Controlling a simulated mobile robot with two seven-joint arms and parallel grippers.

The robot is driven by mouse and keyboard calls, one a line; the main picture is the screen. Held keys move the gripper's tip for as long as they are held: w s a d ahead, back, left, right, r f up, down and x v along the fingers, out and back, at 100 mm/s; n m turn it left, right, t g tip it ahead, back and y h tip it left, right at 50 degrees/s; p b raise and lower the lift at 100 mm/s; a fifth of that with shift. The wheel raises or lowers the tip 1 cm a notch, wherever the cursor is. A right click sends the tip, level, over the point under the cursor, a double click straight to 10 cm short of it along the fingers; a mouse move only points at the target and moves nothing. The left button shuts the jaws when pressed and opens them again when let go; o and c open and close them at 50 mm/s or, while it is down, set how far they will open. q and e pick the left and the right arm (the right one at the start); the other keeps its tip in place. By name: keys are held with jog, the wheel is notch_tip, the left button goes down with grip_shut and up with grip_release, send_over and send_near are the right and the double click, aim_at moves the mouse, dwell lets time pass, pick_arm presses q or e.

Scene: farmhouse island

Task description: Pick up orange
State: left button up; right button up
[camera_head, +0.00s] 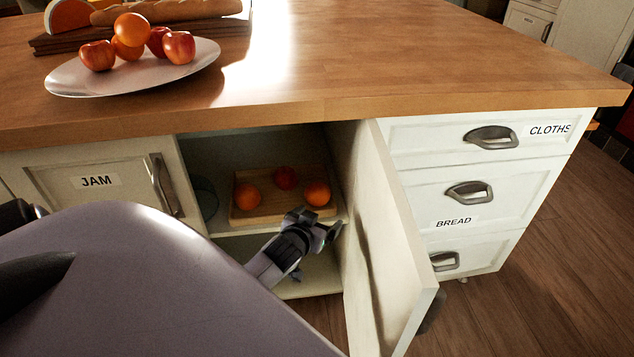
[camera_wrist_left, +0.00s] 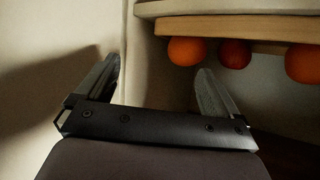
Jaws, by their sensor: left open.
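Inside the open cabinet, a right orange (camera_head: 317,193) and a left orange (camera_head: 247,196) rest on a wooden board (camera_head: 270,213) on the upper shelf. My left gripper (camera_head: 318,226) is open and empty, just in front of and below the right orange, not touching it. The left wrist view seems upside down. In it the right orange (camera_wrist_left: 187,51) is just beyond one finger, and the left orange (camera_wrist_left: 303,62) is farther right. More oranges (camera_head: 131,28) are piled on a plate on the counter. My right gripper is out of view.
A red apple (camera_head: 286,178) sits between the cabinet oranges. The open door (camera_head: 385,240) stands close to the right of my left gripper. A white plate (camera_head: 130,77) with oranges and apples stands on the wooden counter (camera_head: 400,60). A bread loaf (camera_head: 165,11) lies behind it.

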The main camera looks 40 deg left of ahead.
aim_at(315, 193)
pick_arm(q)
jog(key=w+a+n+b, duration=0.1)
jog(key=a, duration=0.1)
jog(key=w+a+y+b, duration=0.1)
jog(key=w+a, duration=0.1)
jog(key=w+a+f+n+y+b, duration=0.1)
jog(key=a, duration=0.1)
jog(key=shift+w+n+b, duration=0.2)
jog(key=shift+n+b, duration=0.1)
jog(key=shift+w+a, duration=0.4)
jog(key=shift+b+x, duration=0.6)
jog(key=shift+x, duration=0.3)
jog(key=b+x, duration=0.1)
jog(key=x, duration=0.2)
jog(key=shift+w+a+f+b, duration=0.15)
jog(key=shift+w+a+b, duration=0.15)
jog(key=shift+w+b, duration=0.25)
jog(key=shift+w+a, duration=0.1)
jog(key=shift+w, duration=0.05)
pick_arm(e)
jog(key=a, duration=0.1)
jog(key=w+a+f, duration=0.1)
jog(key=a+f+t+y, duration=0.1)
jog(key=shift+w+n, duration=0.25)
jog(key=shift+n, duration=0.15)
pick_arm(q)
jog(key=shift+c, duration=0.3)
